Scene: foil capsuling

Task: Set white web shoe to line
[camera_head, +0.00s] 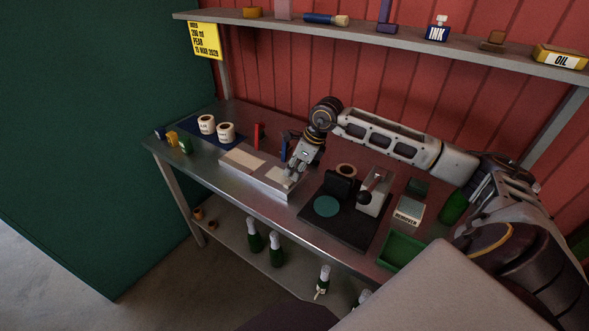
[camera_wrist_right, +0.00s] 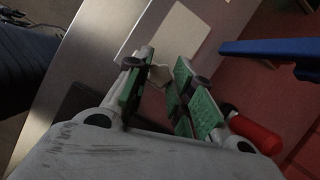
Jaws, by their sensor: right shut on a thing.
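My right gripper (camera_head: 293,172) reaches down over the right end of a long grey block (camera_head: 268,178) near the bench's front edge. In the right wrist view its green-padded fingers (camera_wrist_right: 163,88) are close together around a small white piece (camera_wrist_right: 159,75), which looks like the white web shoe; it is mostly hidden by the fingers. I cannot tell whether the piece touches the block. A pale flat pad (camera_head: 243,160) lies on the block's left part and also shows in the right wrist view (camera_wrist_right: 177,32). No line can be made out. My left gripper is not in view.
A blue upright part (camera_head: 284,148) and a red one (camera_head: 258,136) stand behind the block. To the right are a black base with a teal disc (camera_head: 326,206) and a lever device (camera_head: 373,192). Two white rolls (camera_head: 226,132) stand at the left. A shelf (camera_head: 400,40) hangs above.

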